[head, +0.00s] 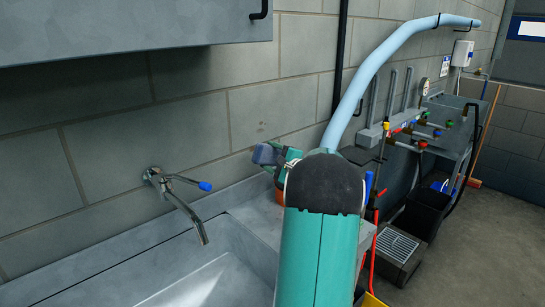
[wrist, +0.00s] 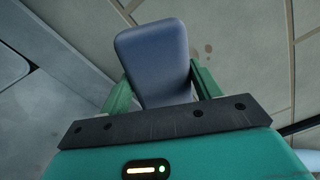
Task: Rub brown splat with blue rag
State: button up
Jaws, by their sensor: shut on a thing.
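My gripper (wrist: 160,92) is shut on the blue rag (wrist: 155,55), a block-like dark blue pad with rounded corners, standing up between the green fingers. In the head view the rag (head: 264,154) shows at the left of my gripper (head: 284,160), close to the block wall. The brown splat (wrist: 208,49) is a small group of faint brown spots on the wall, right of the rag in the wrist view. It shows as a tiny mark (head: 262,126) above the rag in the head view. Whether the rag touches the wall is unclear.
A metal sink (head: 215,280) and a tap with a blue lever (head: 180,195) are at left below. A metal cabinet (head: 130,30) hangs at upper left. A black vertical pipe (head: 340,60) runs right of the splat. An orange item behind my gripper is mostly hidden.

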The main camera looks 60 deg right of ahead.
aim_at(249, 146)
jog(key=shift+w+f, duration=0.1)
jog(key=shift+w, duration=0.25)
jog(key=shift+x, duration=2.75)
jog(key=shift+x, duration=1.05)
jog(key=shift+d, duration=0.1)
